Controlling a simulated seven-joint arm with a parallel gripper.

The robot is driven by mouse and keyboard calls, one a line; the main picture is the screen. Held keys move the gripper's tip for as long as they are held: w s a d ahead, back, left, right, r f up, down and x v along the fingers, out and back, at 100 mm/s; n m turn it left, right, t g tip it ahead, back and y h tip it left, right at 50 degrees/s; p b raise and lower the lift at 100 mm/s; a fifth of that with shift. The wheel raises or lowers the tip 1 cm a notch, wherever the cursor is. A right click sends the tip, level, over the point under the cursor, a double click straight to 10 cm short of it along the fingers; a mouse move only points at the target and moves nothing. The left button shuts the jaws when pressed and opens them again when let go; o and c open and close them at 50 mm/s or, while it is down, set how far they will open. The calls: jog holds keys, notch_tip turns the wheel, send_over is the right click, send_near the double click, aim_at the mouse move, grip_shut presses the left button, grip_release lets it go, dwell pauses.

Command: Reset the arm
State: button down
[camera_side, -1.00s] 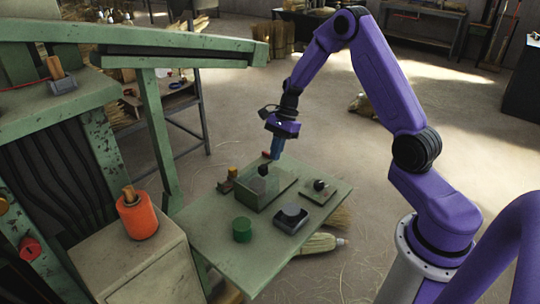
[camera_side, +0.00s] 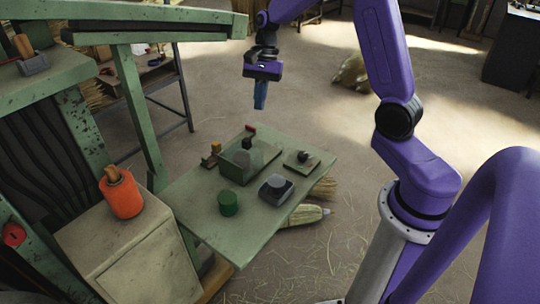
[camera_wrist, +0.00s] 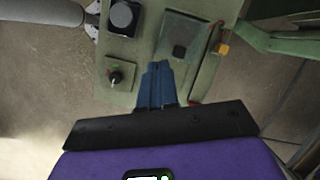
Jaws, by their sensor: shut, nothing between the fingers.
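My gripper (camera_side: 260,106) hangs with its blue fingers pointing down, above and beyond the far edge of the green work table (camera_side: 186,205) in the side view. The fingers are together with nothing between them. A clear gap shows between the fingertips and the table items. In the wrist view my gripper (camera_wrist: 157,68) shows as two closed blue fingers, with the table (camera_wrist: 141,62) and its items below.
The table holds a clear box with a dark block (camera_side: 246,143), a green cylinder (camera_side: 229,203), a dark tray with a round piece (camera_side: 277,187) and a small plate with a black knob (camera_side: 303,155).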

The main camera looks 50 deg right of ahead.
jog(key=s+a+r+n+h, duration=0.1)
jog(key=s+a+r+n, duration=0.1)
jog(key=s+a+n, duration=0.45)
jog(key=s+a+n+h, duration=0.1)
jog(key=s+a+n, duration=0.1)
jog(key=s+n, duration=0.7)
jog(key=s+a+n+t+h, duration=0.1)
jog(key=s+a+n, duration=0.1)
jog(key=s+n, duration=0.8)
jog(key=s, duration=0.3)
jog(key=shift+s+r, duration=0.3)
jog(key=shift+s, duration=0.05)
